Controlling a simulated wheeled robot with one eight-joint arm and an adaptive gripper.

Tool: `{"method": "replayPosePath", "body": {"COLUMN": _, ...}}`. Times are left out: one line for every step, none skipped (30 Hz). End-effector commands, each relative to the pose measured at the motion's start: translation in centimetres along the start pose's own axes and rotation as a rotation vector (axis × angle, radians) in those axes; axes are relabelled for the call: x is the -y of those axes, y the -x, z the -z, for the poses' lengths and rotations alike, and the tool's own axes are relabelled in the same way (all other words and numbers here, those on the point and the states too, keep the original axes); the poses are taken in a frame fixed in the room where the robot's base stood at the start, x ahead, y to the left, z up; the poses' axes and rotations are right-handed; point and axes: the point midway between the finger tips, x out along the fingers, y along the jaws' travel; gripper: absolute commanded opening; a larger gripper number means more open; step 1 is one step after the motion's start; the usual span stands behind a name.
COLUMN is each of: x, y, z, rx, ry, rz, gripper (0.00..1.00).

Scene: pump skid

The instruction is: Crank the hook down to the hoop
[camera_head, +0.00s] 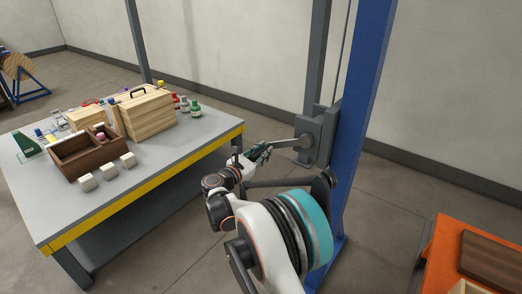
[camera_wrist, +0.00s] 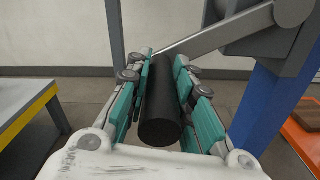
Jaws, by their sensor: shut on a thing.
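The winch (camera_head: 316,136) is a grey box fixed on the blue post (camera_head: 364,110). Its grey crank arm (camera_head: 286,144) reaches left from the box. In the wrist view the crank arm (camera_wrist: 225,32) slopes down from the hub to a black cylindrical handle (camera_wrist: 160,115). My gripper (camera_head: 258,152) is at the crank's outer end. In the wrist view its teal-padded fingers (camera_wrist: 160,95) lie on both sides of the handle and are shut on it. A thin cable (camera_head: 341,50) runs up beside the post. The hook and the hoop are not visible in either view.
A grey table (camera_head: 100,205) with a yellow edge stands left of my arm, with a wooden box (camera_head: 148,112), a brown tray (camera_head: 75,160), white blocks and bottles. An orange table (camera_head: 440,245) with a brown board is at lower right. Floor between is clear.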

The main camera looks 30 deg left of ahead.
Motion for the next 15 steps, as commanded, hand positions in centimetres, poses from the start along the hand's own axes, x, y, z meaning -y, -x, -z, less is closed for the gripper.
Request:
{"method": "replayPosePath", "body": {"x": 0.23, "y": 0.08, "z": 0.4, "rx": -0.005, "ry": -0.009, "rz": 0.004, "gripper": 0.0}}
{"method": "replayPosePath", "body": {"x": 0.25, "y": 0.08, "z": 0.42, "rx": -0.005, "ry": -0.009, "rz": 0.004, "gripper": 0.0}}
{"method": "replayPosePath", "body": {"x": 0.27, "y": 0.07, "z": 0.43, "rx": -0.005, "ry": -0.009, "rz": 0.004, "gripper": 0.0}}
{"method": "replayPosePath", "body": {"x": 0.28, "y": 0.07, "z": 0.43, "rx": -0.005, "ry": -0.009, "rz": 0.004, "gripper": 0.0}}
{"method": "replayPosePath", "body": {"x": 0.28, "y": 0.07, "z": 0.43, "rx": -0.005, "ry": -0.009, "rz": 0.005, "gripper": 0.0}}
{"method": "replayPosePath", "body": {"x": 0.28, "y": 0.07, "z": 0.42, "rx": -0.005, "ry": -0.009, "rz": 0.005, "gripper": 0.0}}
{"method": "replayPosePath", "body": {"x": 0.28, "y": 0.07, "z": 0.41, "rx": -0.005, "ry": -0.009, "rz": 0.004, "gripper": 0.0}}
{"method": "replayPosePath", "body": {"x": 0.27, "y": 0.07, "z": 0.4, "rx": -0.005, "ry": -0.009, "rz": 0.004, "gripper": 0.0}}
{"method": "replayPosePath", "body": {"x": 0.27, "y": 0.06, "z": 0.39, "rx": -0.005, "ry": -0.008, "rz": 0.004, "gripper": 0.0}}
{"method": "replayPosePath", "body": {"x": 0.26, "y": 0.06, "z": 0.38, "rx": -0.005, "ry": -0.008, "rz": 0.004, "gripper": 0.0}}
{"method": "replayPosePath", "body": {"x": 0.26, "y": 0.06, "z": 0.37, "rx": -0.004, "ry": -0.008, "rz": 0.004, "gripper": 0.0}}
{"method": "replayPosePath", "body": {"x": 0.25, "y": 0.06, "z": 0.36, "rx": -0.004, "ry": -0.008, "rz": 0.004, "gripper": 0.0}}
{"method": "replayPosePath", "body": {"x": 0.24, "y": 0.06, "z": 0.35, "rx": -0.004, "ry": -0.007, "rz": 0.004, "gripper": 0.0}}
{"method": "replayPosePath", "body": {"x": 0.24, "y": 0.06, "z": 0.34, "rx": -0.004, "ry": -0.007, "rz": 0.004, "gripper": 0.26}}
{"method": "replayPosePath", "body": {"x": 0.23, "y": 0.05, "z": 0.32, "rx": -0.004, "ry": -0.007, "rz": 0.004, "gripper": 0.35}}
